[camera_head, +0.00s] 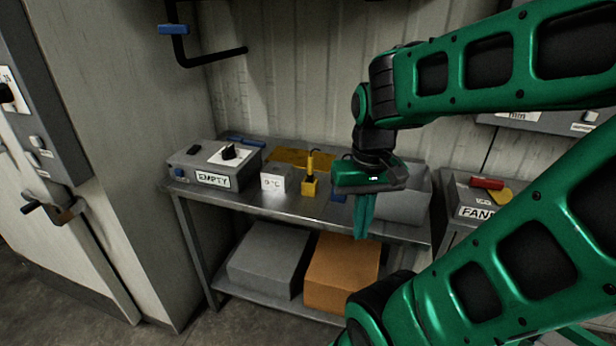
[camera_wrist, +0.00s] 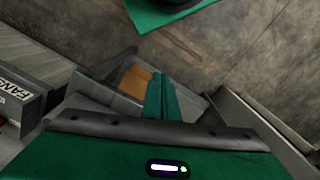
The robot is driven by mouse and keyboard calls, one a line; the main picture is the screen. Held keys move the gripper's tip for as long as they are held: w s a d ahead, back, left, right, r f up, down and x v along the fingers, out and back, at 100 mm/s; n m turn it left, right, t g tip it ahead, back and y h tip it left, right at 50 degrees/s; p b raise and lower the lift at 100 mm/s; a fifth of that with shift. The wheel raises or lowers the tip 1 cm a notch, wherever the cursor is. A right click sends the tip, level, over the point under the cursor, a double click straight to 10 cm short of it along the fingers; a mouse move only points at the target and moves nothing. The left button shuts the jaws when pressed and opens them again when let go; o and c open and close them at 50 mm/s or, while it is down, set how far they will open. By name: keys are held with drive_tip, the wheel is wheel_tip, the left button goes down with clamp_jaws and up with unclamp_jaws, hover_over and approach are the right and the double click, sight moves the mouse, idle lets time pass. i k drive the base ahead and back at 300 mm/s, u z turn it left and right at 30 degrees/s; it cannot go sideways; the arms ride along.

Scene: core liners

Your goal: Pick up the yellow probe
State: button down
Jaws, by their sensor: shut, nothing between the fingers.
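The yellow probe (camera_head: 310,187) stands upright on the metal bench, with a yellow block base and a thin dark stem with a yellow tip. In the head view my gripper (camera_head: 362,236) is to the right of the probe and apart from it, pointing down near the bench's front edge. Its green fingers are together with nothing between them. In the wrist view my gripper (camera_wrist: 160,80) also shows its fingers closed. The probe is not seen in the wrist view.
Left of the probe are a small white block (camera_head: 273,182) and a grey box labelled EMPTY (camera_head: 212,180). A grey bin (camera_head: 405,208) stands right of my gripper. A grey box (camera_head: 268,255) and an orange box (camera_head: 342,270) fill the lower shelf.

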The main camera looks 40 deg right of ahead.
sight(310, 175)
drive_tip(key=z, duration=1.45)
drive_tip(key=k, duration=0.55)
drive_tip(key=z, duration=0.3)
